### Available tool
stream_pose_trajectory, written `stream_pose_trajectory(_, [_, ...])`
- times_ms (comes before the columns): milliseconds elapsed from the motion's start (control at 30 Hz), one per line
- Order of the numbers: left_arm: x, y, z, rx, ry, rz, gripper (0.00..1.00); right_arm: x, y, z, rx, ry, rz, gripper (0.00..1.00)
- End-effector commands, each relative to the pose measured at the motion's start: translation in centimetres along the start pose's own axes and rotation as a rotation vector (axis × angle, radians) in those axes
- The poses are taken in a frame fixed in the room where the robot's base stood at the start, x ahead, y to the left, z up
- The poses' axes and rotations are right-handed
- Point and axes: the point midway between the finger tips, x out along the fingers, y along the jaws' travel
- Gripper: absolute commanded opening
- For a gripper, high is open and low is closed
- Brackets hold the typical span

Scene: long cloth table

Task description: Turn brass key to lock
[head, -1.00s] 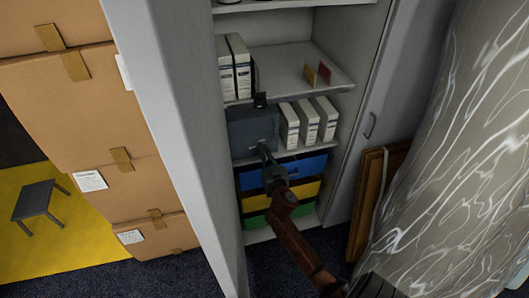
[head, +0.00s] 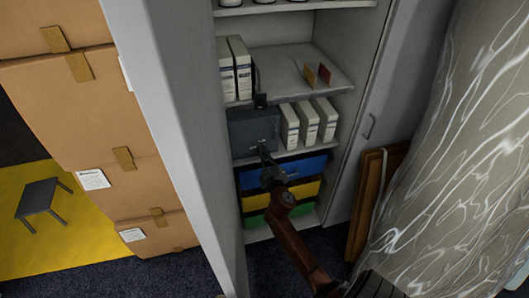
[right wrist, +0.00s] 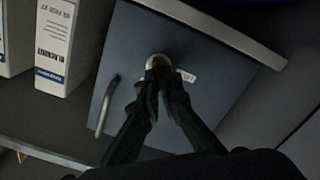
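A dark grey metal box (head: 252,127) stands on a cabinet shelf. In the right wrist view its door (right wrist: 215,95) fills the middle and looks tilted, with a bar handle (right wrist: 106,108). A pale round lock plate (right wrist: 158,60) sits on the door beside a small white label (right wrist: 187,76). My right gripper (head: 264,152) reaches the front of the box. In the right wrist view its fingertips (right wrist: 160,76) are close together at the lock, pinching the brass key, which they almost wholly hide. My left gripper is not in view.
White binders (head: 308,122) stand right of the box. Blue, yellow and green drawers (head: 290,170) lie below it. The cabinet's open door panel (head: 165,110) bounds the left side. Stacked cartons (head: 75,120) stand farther left. A wooden panel (head: 370,200) leans at the right.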

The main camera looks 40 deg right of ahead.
Motion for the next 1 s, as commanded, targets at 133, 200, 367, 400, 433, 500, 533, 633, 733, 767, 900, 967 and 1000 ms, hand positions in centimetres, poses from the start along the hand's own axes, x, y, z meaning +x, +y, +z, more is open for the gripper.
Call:
stream_pose_trajectory(133, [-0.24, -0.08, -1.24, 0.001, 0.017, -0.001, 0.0, 0.02, -0.11, -0.09, -0.14, 0.001, 0.0, 0.0])
stream_pose_trajectory(200, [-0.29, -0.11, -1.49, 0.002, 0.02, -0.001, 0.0, 0.02, -0.16, -0.09, -0.207, 0.001, 0.0, 0.0])
stream_pose_trajectory(367, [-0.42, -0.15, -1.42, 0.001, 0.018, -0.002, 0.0, 0.02, -0.29, -0.08, -0.359, 0.002, 0.0, 0.0])
stream_pose_trajectory(400, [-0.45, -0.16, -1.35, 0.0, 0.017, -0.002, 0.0, 0.02, -0.34, -0.07, -0.396, 0.002, 0.0, 0.0])
stream_pose_trajectory(433, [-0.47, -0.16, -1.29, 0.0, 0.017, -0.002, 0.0, 0.02, -0.37, -0.06, -0.425, 0.002, -0.001, 0.0])
stream_pose_trajectory(500, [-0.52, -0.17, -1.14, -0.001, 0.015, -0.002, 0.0, 0.02, -0.44, -0.04, -0.491, 0.002, -0.001, 0.0])
stream_pose_trajectory(533, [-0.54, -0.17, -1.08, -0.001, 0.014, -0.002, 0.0, 0.03, -0.47, -0.03, -0.518, 0.002, -0.001, 0.0])
stream_pose_trajectory(633, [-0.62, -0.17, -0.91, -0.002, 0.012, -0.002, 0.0, 0.03, -0.53, -0.02, -0.605, 0.003, -0.001, 0.0])
stream_pose_trajectory(733, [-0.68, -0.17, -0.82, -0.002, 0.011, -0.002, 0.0, 0.03, -0.57, 0.01, -0.683, 0.003, -0.001, 0.0])
stream_pose_trajectory(767, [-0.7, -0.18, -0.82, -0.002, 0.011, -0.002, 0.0, 0.03, -0.59, 0.02, -0.705, 0.003, 0.0, 0.0])
stream_pose_trajectory(900, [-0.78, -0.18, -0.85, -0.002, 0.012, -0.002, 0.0, 0.02, -0.67, 0.07, -0.792, 0.004, -0.001, 0.0])
stream_pose_trajectory(967, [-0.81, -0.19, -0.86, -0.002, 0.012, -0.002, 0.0, 0.02, -0.7, 0.1, -0.822, 0.004, -0.001, 0.0])
stream_pose_trajectory(1000, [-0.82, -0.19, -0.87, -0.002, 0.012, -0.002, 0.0, 0.02, -0.72, 0.11, -0.841, 0.004, -0.001, 0.0])
